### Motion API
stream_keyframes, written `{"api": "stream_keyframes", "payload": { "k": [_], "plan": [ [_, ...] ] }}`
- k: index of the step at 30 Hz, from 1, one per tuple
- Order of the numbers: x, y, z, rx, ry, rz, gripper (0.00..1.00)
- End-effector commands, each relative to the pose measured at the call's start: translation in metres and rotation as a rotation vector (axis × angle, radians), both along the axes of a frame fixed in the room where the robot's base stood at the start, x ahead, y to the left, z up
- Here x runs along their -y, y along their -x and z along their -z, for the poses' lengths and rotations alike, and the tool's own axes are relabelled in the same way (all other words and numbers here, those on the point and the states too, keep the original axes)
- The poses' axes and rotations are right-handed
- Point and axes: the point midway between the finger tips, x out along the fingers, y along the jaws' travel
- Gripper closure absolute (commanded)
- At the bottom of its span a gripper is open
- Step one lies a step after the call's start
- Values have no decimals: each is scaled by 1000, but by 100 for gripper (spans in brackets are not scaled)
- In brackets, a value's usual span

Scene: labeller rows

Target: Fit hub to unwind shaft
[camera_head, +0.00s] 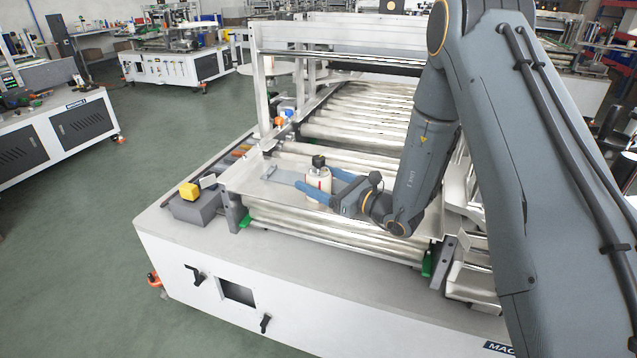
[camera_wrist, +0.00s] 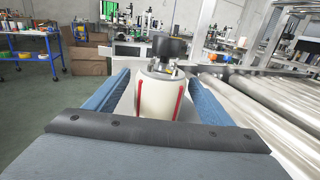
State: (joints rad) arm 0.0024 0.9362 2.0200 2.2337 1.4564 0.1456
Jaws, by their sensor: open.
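A white cylindrical piece with red stripes and a black top (camera_head: 318,184) stands upright on the flat plate at the left end of the rollers. I cannot tell for sure whether it is the hub. My gripper (camera_head: 314,178) is open, with one blue finger on each side of the piece. In the wrist view the piece (camera_wrist: 158,98) stands between the fingers, with a visible gap at least on the left; contact on the right is unclear. I cannot clearly pick out the unwind shaft in either view.
The roller bed (camera_head: 350,112) runs back from the plate under a metal frame (camera_head: 262,95). Small orange and blue parts (camera_head: 283,116) sit beside the left post. Green floor lies open at left.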

Motion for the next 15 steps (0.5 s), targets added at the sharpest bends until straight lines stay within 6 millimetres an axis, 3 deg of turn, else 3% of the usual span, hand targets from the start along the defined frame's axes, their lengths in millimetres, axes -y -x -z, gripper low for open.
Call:
{"api": "stream_keyframes", "payload": {
  "k": [4,13,15],
  "plan": [
    [0,0,0,0,0,0,26],
    [0,0,0,-1,1,0,77],
    [0,0,0,1,-1,0,79]
  ]
}}
